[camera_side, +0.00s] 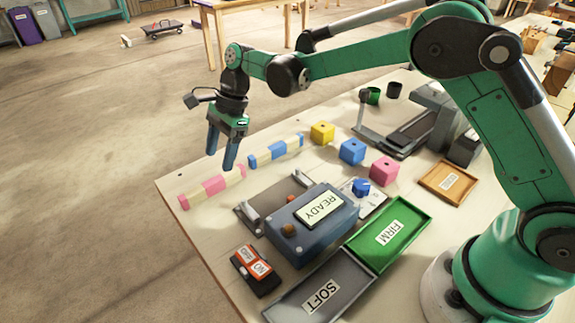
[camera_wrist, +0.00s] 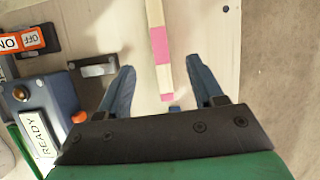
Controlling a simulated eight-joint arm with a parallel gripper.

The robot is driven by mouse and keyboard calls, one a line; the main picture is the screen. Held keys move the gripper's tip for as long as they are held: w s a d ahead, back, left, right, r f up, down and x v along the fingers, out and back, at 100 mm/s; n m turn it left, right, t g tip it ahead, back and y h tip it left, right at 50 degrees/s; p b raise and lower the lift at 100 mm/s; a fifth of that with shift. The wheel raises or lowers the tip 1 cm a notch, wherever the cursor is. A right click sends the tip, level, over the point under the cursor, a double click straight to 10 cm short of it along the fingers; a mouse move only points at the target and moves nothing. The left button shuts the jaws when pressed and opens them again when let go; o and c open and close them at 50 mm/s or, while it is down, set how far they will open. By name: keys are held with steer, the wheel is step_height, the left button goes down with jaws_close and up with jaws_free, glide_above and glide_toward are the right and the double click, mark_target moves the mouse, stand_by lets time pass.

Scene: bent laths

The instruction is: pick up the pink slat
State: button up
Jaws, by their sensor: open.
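The pink slat (camera_side: 211,187), cream with pink bands, lies on the table near its far left edge. My gripper (camera_side: 219,161) is open and points down above the slat, with its blue fingers apart. No contact with the fingers shows, and the exact height above the slat is hard to tell.
A blue-banded slat (camera_side: 276,150) lies in line with the pink one. The READY box (camera_side: 312,225), the ON/OFF switch (camera_side: 256,270), and yellow (camera_side: 322,133), blue (camera_side: 352,151) and pink (camera_side: 384,171) cubes stand nearby. Green FIRM (camera_side: 420,222) and grey SOFT (camera_side: 350,289) trays lie in front.

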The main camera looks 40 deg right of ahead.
mark_target(214, 180)
steer(key=shift+x, duration=3.05)
jaws_close()
